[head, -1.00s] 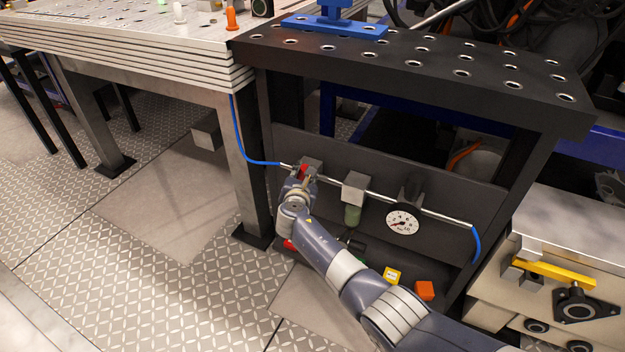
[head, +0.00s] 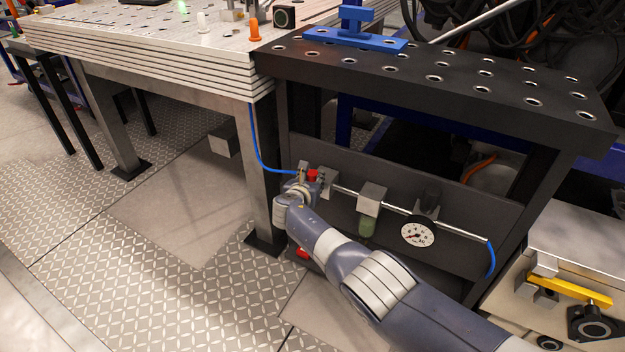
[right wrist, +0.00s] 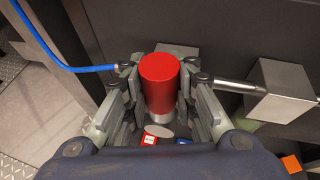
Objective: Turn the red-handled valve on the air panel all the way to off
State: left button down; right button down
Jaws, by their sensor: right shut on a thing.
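The red valve handle (head: 311,174) is at the left end of the pipe on the dark air panel (head: 340,205). My right gripper (head: 308,179) reaches it from the front and is shut on it. In the right wrist view the red handle (right wrist: 160,82) appears as a cylinder between the two fingers, with a finger on each side. The gripper hides part of the valve body, and I cannot tell the handle's exact angle to the pipe. My left gripper is not in view.
A blue hose (head: 256,150) runs into the pipe's left end. A grey block with a green bowl (head: 366,228) and a round gauge (head: 417,234) sit to the right. A table leg (head: 260,190) stands close on the left. The black perforated top (head: 430,70) overhangs the panel.

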jog(key=shift+s+d+f, duration=0.1)
jog(key=shift+d+f, duration=0.05)
jog(key=shift+f, duration=0.05)
jog(key=c, duration=1.3)
grip_release()
jog(key=shift+r, duration=0.1)
jog(key=shift+v, duration=5.95)
